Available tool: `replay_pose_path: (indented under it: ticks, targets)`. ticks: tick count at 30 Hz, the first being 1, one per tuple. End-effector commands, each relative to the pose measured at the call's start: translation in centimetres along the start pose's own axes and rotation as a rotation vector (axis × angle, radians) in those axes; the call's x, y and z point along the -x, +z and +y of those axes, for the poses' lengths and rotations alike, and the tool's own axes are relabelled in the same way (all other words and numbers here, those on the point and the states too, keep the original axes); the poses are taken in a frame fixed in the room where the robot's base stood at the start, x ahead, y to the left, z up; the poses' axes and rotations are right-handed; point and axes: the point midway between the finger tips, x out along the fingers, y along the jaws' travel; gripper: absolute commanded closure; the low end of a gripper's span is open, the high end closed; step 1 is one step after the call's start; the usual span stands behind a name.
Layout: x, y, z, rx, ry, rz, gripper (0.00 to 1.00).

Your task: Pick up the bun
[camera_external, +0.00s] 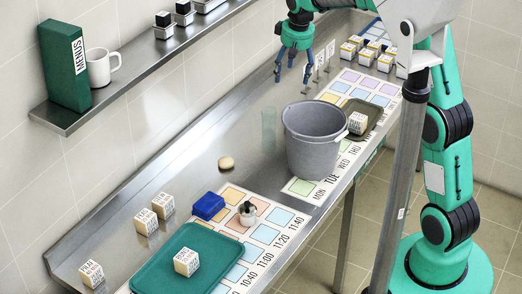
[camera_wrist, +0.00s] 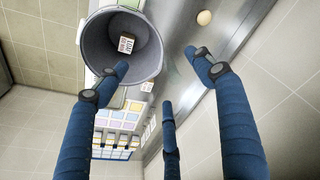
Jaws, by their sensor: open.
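The bun (camera_external: 226,162) is small, round and pale tan. It lies on the bare steel counter, left of the grey stockpot and behind the blue block. In the wrist view the bun (camera_wrist: 204,17) shows near the top, beyond my fingertips. My gripper (camera_external: 294,68) is open and empty, raised above the far part of the counter, well to the right of the bun and apart from it. In the wrist view its blue fingers (camera_wrist: 160,80) are spread, with the stockpot at upper left. Nothing hides the bun.
The grey stockpot (camera_external: 315,142) stands between my gripper and the counter's front; a block lies in it (camera_wrist: 126,43). A clear glass (camera_external: 268,127) stands behind it. A green tray (camera_external: 163,265), a blue block (camera_external: 208,206) and lettered blocks (camera_external: 163,206) are nearer. A shelf (camera_external: 68,118) overhangs the wall.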

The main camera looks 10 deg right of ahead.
Motion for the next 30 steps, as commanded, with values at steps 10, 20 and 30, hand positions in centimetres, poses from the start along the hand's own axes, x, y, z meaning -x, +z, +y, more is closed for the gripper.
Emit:
replay_pose_path:
  ticks: [10,20,30]
  targets:
    - [-7.6,-5.3,-4.9,0.059,-0.008,-0.059,0.32]
    - [-15.7,-8.7,-9.9,0.113,-0.013,-0.110,0.32]
    - [-24.0,-10.3,-14.8,0.164,-0.015,-0.157,0.32]
